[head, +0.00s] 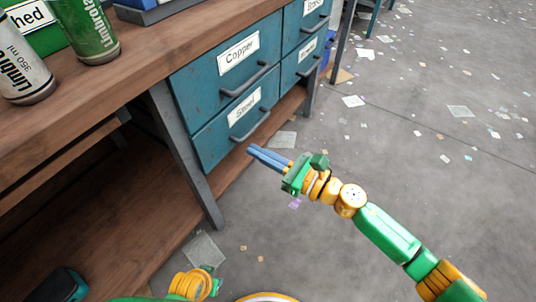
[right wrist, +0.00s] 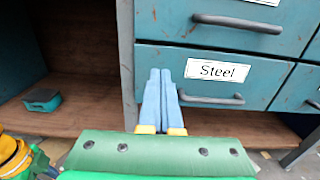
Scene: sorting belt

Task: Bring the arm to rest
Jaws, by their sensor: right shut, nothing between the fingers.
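My right arm reaches in from the lower right in the head view. Its gripper (head: 268,158) has blue fingers lying together, shut and empty, in front of the lower drawer labelled Steel (head: 237,117). In the right wrist view the shut fingers (right wrist: 160,75) point toward the bench, just left of the Steel label (right wrist: 217,70). They appear apart from the drawer, though the exact gap is hard to tell. Of my left arm only green and yellow parts show at the bottom edge of the head view; its fingers are not visible.
A wooden bench (head: 150,62) holds a green can (head: 92,30) and a white can (head: 22,75). The Copper drawer (head: 235,60) is closed above Steel. A dark teal box (head: 62,287) sits on the lower shelf. The grey floor (head: 420,150), littered with scraps, is open to the right.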

